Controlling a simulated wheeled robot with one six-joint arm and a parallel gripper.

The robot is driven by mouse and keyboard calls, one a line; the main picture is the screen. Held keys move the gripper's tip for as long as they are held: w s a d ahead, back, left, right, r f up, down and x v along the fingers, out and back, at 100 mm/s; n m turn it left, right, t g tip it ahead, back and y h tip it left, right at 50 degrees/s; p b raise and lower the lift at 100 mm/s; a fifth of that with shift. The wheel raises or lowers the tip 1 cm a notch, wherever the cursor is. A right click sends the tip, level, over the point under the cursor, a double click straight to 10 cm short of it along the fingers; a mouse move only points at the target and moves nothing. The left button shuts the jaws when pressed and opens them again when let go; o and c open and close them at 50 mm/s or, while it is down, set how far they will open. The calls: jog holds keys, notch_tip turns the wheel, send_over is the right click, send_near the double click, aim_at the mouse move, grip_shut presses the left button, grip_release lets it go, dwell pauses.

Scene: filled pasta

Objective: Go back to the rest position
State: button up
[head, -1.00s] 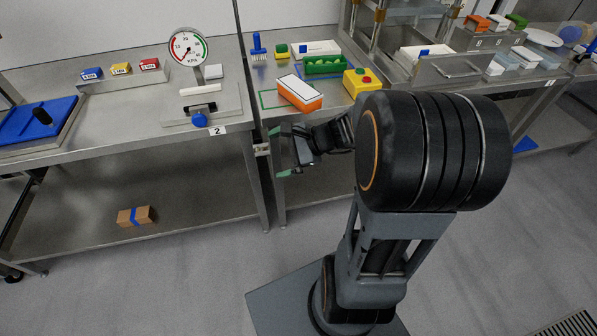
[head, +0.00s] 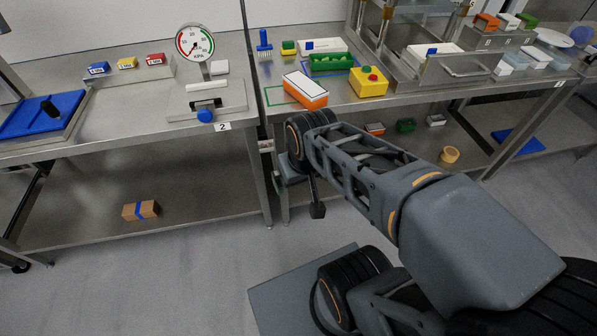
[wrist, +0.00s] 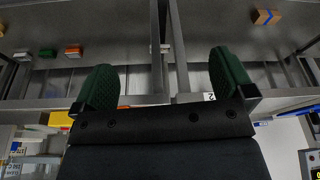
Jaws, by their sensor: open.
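My gripper (wrist: 164,82) shows in the wrist view with its two dark green pads spread wide apart and nothing between them. In the head view my arm reaches from the lower right toward the front of the steel benches. The gripper's end there is mostly hidden behind the wrist joint, low in front of the bench edge. The wrist view looks upside down toward the lower shelf (wrist: 130,80) of the benches, and no object touches the pads.
A gauge (head: 195,42) stands on the left bench. A brown box (head: 141,210) lies on the lower shelf. Open floor (head: 150,290) lies in front.

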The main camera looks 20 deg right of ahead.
notch_tip(320, 180, up, 10)
jog(key=p, duration=0.8)
jog(key=shift+t+p, duration=0.3)
jog(key=shift+p, duration=0.05)
jog(key=shift+a, duration=0.1)
